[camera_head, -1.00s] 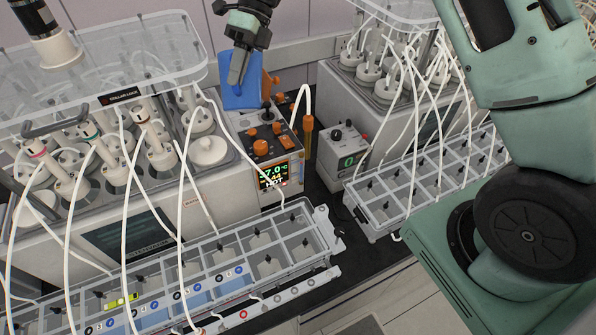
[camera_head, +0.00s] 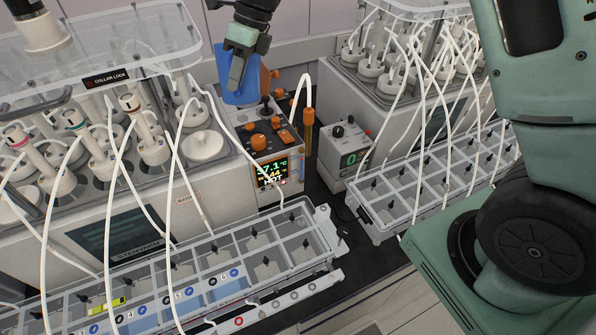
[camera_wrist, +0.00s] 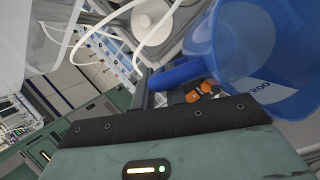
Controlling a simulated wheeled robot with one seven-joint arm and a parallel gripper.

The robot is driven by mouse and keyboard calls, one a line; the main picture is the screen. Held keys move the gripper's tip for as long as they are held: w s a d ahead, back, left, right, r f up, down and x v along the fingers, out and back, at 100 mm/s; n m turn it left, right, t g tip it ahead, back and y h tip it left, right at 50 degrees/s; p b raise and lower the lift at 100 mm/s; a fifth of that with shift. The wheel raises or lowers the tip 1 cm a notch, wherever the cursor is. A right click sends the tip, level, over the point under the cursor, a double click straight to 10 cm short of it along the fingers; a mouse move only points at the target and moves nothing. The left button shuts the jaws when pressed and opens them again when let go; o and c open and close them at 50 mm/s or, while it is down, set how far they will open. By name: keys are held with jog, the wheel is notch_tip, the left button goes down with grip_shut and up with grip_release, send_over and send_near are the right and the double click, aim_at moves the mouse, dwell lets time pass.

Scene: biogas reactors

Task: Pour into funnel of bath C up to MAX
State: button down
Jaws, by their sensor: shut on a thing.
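My gripper (camera_head: 236,78) is shut on a blue jug (camera_head: 224,71) and holds it in the air above the back of the left bath's control unit (camera_head: 268,150). In the wrist view the jug (camera_wrist: 240,45) is at upper right, tilted in the picture, with its handle (camera_wrist: 178,73) at the jaws and a white label. Its contents cannot be made out. The unit's lit display reads about 37.1 °C and "HOT". An orange part (camera_head: 267,78) shows just right of the jug; I cannot tell whether it is the funnel. No MAX mark is readable.
The left bath (camera_head: 165,190) carries several white-capped bottles and tubes under a clear shelf (camera_head: 130,45). A clear compartment tray (camera_head: 325,240) stands in front. An orange-topped tube (camera_head: 309,118) and small grey box (camera_head: 342,150) stand right of the unit. Another bath (camera_head: 400,105) is beyond.

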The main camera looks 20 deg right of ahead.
aim_at(239, 91)
jog(key=shift+f+n+t+h+b, duration=0.4)
jog(key=shift+f+t+h+b, duration=0.2)
jog(key=shift+f+t+b, duration=1.4)
jog(key=shift+s+r+g, duration=0.15)
jog(key=shift+r+g, duration=0.15)
jog(key=shift+r, duration=0.55)
jog(key=s+a+r+p, duration=0.1)
jog(key=s+r+p, duration=0.3)
jog(key=p, duration=0.1)
jog(key=shift+s+a+r, duration=0.15)
jog(key=shift+s+a, duration=0.05)
jog(key=shift+a, duration=0.15)
